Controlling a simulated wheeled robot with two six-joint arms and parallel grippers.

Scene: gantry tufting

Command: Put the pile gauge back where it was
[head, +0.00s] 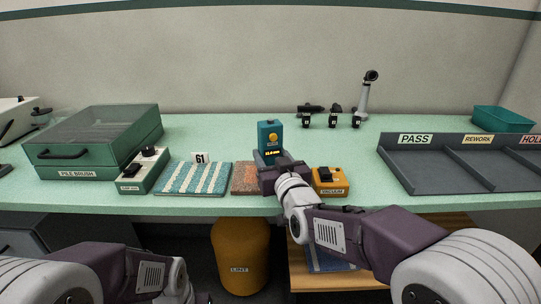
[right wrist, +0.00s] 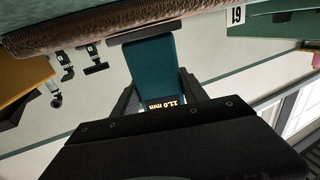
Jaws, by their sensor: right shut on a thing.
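I cannot tell whether the foot touches the sample. My left arm is low at the bottom left, its gripper out of the picture.
The yellow vacuum box (head: 330,183) is close right of my right gripper. The PASS/REWORK tray (head: 419,166) stands farther right. Small black items (head: 332,121) stand behind; the table between is clear.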

